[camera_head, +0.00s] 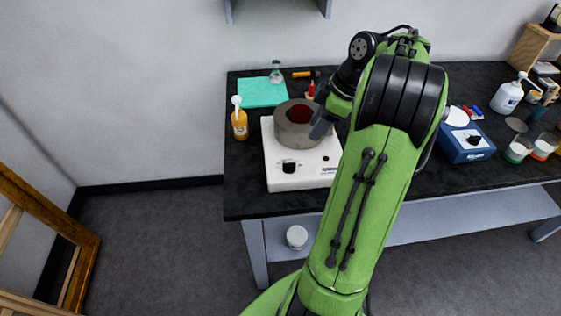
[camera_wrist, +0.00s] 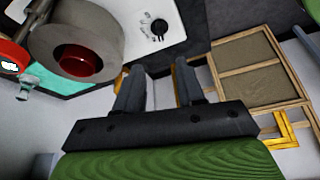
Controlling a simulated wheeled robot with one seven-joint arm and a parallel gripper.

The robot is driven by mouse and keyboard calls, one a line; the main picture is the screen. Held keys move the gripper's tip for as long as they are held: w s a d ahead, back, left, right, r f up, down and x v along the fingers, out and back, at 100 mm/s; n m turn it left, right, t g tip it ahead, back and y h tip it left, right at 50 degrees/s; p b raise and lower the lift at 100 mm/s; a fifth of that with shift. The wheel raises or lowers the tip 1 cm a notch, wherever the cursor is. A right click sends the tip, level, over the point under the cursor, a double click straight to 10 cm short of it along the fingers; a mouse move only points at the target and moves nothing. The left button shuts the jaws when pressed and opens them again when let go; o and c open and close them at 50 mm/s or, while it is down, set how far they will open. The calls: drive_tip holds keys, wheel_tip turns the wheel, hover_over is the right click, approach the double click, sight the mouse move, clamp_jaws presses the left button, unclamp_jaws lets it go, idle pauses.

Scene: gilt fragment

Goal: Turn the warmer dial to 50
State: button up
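The warmer (camera_head: 270,178) is a white box with a grey round collar (camera_head: 284,133) and a red bowl (camera_head: 300,113) inside it. Its black dial (camera_head: 289,166) is on the front left of the box top; it also shows in the wrist view (camera_wrist: 158,28). I cannot read the dial's marks or setting. My gripper (camera_wrist: 160,68) has its two dark fingers apart with nothing between them. In the head view my gripper (camera_head: 321,124) is by the right side of the collar, behind and right of the dial, and apart from the dial.
An orange pump bottle (camera_head: 239,122) stands left of the warmer. A teal mat (camera_head: 262,93) and a small flask (camera_head: 276,74) are behind it. A blue device (camera_head: 466,146) and several jars are to the right. Dark bench top is free along the front edge.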

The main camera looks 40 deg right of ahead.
sight(290, 163)
drive_tip(key=b+x, duration=0.6)
drive_tip(key=x, duration=0.9)
drive_tip(key=shift+b, duration=0.3)
clamp_jaws()
